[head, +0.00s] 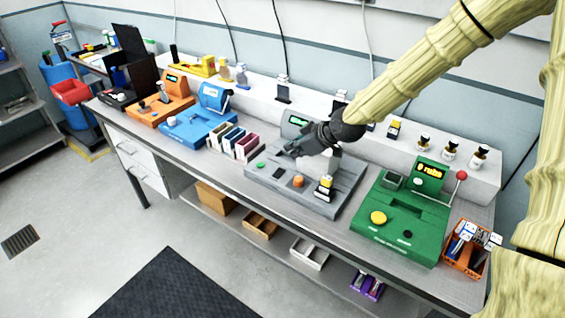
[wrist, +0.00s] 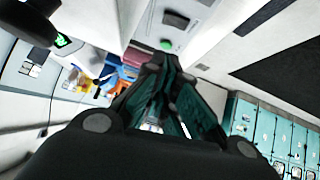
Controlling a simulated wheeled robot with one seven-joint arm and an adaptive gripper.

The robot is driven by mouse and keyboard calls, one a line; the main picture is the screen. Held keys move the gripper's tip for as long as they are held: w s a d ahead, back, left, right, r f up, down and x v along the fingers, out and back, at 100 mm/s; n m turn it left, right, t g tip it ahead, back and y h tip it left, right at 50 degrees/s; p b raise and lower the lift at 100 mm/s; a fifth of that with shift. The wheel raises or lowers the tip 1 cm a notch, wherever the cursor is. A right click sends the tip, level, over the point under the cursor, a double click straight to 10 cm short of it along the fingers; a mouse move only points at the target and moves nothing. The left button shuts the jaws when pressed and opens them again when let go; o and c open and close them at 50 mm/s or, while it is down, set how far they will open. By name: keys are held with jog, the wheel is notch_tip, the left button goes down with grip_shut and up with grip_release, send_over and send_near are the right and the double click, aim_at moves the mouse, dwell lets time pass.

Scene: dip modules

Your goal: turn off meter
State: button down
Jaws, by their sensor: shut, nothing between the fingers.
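My gripper (head: 290,150) is shut and empty above the left back part of a grey module (head: 337,199), in front of its upright unit with a small green display (head: 297,120). The module's deck carries a green button (head: 260,165), a black switch (head: 278,173), an orange knob (head: 298,182) and a yellow-topped part (head: 325,187). My gripper and wrist hide part of the deck and upright. In the wrist view, the closed fingers (wrist: 160,68) are below the green button (wrist: 166,45) in the picture. I cannot tell whether they touch anything. No readable label names the meter.
A green module (head: 400,222) with a red-topped lever stands to the right, beside an orange bin (head: 463,262). Upright coloured boxes (head: 235,143), a blue module (head: 197,128) and an orange module (head: 160,108) stand left. A white ledge (head: 455,178) runs behind. Open floor lies in front.

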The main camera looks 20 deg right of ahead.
jog(key=p, duration=0.2)
send_over(283, 172)
jog(key=shift+s+a+f, duration=0.1)
jog(key=shift+f, duration=1.1)
jog(key=shift+s+a+f, duration=0.1)
jog(key=shift+f, duration=1.1)
jog(key=shift+w+d+f+p, duration=0.15)
jog(key=shift+f+p, duration=0.4)
jog(key=shift+f, duration=0.45)
jog(key=shift+w+f+p, duration=0.1)
jog(key=shift+f+p, duration=0.45)
jog(key=shift+f, duration=0.45)
jog(key=shift+f, duration=0.2)
